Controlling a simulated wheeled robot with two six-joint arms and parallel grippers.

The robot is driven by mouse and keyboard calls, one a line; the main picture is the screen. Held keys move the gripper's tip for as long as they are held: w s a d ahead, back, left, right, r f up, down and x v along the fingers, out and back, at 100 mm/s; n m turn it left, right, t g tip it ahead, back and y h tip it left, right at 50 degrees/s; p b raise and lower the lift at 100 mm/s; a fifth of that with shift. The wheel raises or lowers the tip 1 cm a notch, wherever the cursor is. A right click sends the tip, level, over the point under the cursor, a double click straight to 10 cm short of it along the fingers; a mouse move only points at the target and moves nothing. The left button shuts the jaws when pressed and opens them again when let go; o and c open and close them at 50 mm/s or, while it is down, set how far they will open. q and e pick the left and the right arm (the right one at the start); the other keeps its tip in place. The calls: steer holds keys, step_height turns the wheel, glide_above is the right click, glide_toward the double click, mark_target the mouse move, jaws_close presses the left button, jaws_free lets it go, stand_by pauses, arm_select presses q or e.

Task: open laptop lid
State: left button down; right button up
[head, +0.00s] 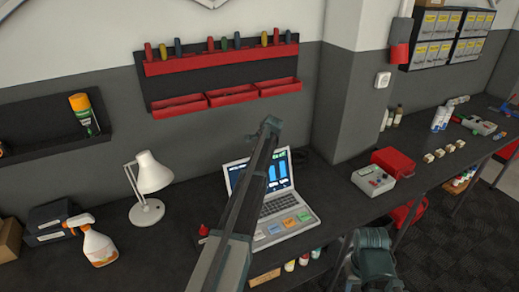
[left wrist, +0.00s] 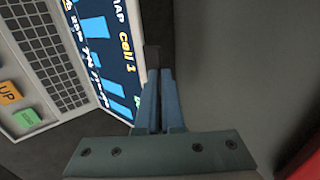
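The laptop lid (head: 281,170) stands open and upright, tilted slightly back, with its screen lit. The laptop base (head: 288,221) lies on the bench with keys and coloured stickers. In the left wrist view the lid (left wrist: 105,45) and keyboard base (left wrist: 40,45) fill the left. My left gripper (head: 271,124) reaches up in front of the laptop and hides part of it. In the left wrist view its fingers (left wrist: 153,62) are together with nothing visible between them, beside the edge of the lid; contact cannot be told. Part of my right arm shows at the bottom right; its fingers are not visible.
A white lamp (head: 150,180) and a spray bottle (head: 97,246) stand left of the laptop. A grey meter box (head: 372,181) and a red box (head: 398,160) stand right. A red tool rack (head: 220,60) hangs behind. Bench between lamp and laptop is mostly clear.

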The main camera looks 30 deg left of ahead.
arm_select(q)
steer(key=shift+s+d+f, duration=0.15)
steer(key=shift+s+d, duration=0.05)
steer(key=c, duration=1.3)
jaws_free()
steer(key=shift+o, duration=0.3)
steer(key=shift+w+a, duration=0.1)
steer(key=shift+w, duration=0.05)
steer(key=shift+r+p, duration=0.4)
steer(key=shift+p, duration=0.05)
steer(key=p+v, duration=0.5)
steer(key=v, duration=0.2)
